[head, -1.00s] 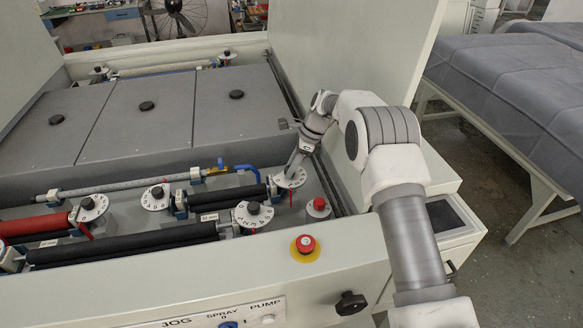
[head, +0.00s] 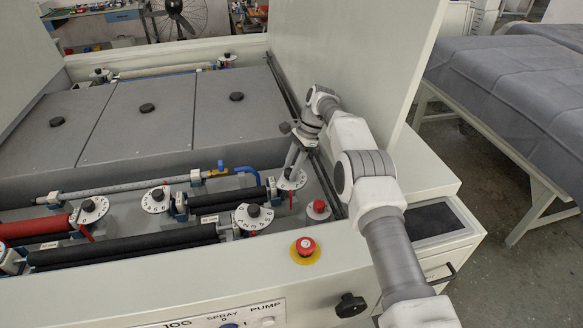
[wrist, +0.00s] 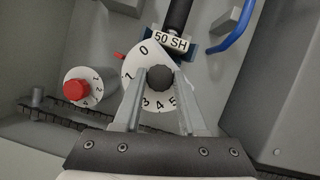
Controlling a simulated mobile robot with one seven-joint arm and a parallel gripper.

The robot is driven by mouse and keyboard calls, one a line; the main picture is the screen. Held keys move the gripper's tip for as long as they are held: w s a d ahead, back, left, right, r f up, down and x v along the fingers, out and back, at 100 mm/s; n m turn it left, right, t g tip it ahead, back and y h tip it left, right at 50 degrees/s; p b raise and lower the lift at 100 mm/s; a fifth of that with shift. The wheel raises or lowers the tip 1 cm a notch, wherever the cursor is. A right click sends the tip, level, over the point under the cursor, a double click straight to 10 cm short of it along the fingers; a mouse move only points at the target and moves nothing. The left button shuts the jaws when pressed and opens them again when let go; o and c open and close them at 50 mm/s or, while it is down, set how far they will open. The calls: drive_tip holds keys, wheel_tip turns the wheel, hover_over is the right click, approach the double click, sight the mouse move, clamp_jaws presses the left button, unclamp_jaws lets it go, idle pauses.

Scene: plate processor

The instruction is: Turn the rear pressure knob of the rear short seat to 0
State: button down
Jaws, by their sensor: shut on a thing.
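My gripper (head: 291,165) reaches down from the right onto a white numbered dial (head: 290,180) at the right end of a short black roller. In the wrist view my gripper (wrist: 159,80) is shut on the dial's dark round knob (wrist: 160,79), one finger on each side. The dial (wrist: 143,60) shows 0 at its upper left, 1 at its left, and 3, 4 and 5 along the bottom. A fixed red pointer (wrist: 120,56) touches the dial's left edge, between the 0 and the 1. Part of the dial is hidden by the fingers.
A red-topped knob (head: 318,206) stands just right of the dial. Another dial (head: 254,215) sits at front left, and one more (head: 156,199) further left. A blue hose (head: 240,169) curves behind. The 50 SH label (wrist: 170,40) marks the roller's mount. A red emergency button (head: 305,246) is in front.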

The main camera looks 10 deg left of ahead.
idle(0.6)
drive_tip(key=shift+c, duration=2.3)
unclamp_jaws()
